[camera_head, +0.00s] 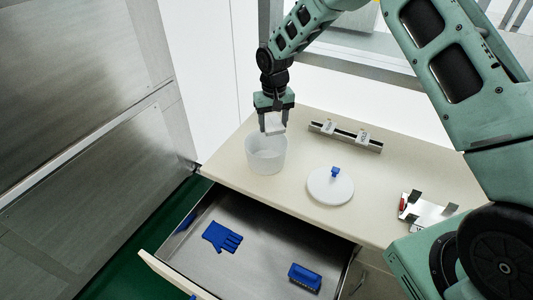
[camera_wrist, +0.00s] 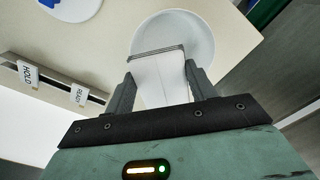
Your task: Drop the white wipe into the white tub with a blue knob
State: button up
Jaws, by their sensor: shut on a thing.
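My gripper (camera_head: 273,120) is shut on the white wipe (camera_head: 274,122), a small white folded piece. In the wrist view the wipe (camera_wrist: 160,76) stands between the two fingers of my gripper (camera_wrist: 160,85). The white tub (camera_head: 266,158) is open and stands on the counter near its left edge. My gripper holds the wipe just over the tub's mouth. In the wrist view the tub (camera_wrist: 200,35) shows behind the wipe. The tub's white round lid with a blue knob (camera_head: 330,186) lies apart on the counter, to the right of the tub.
A metal rail with two white labels (camera_head: 345,137) lies at the counter's back. A metal holder with a red part (camera_head: 425,211) is at the right. The open drawer (camera_head: 255,262) below holds a blue glove (camera_head: 221,237) and a blue brush (camera_head: 305,277).

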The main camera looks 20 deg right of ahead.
jog(key=shift+f+b, duration=1.55)
jog(key=shift+f, duration=1.45)
jog(key=o, duration=1)
jog(key=shift+o, duration=0.2)
jog(key=shift+r, duration=0.1)
notch_tip(320, 180, up, 17)
jog(key=b, duration=0.6)
jog(key=shift+r, duration=0.15)
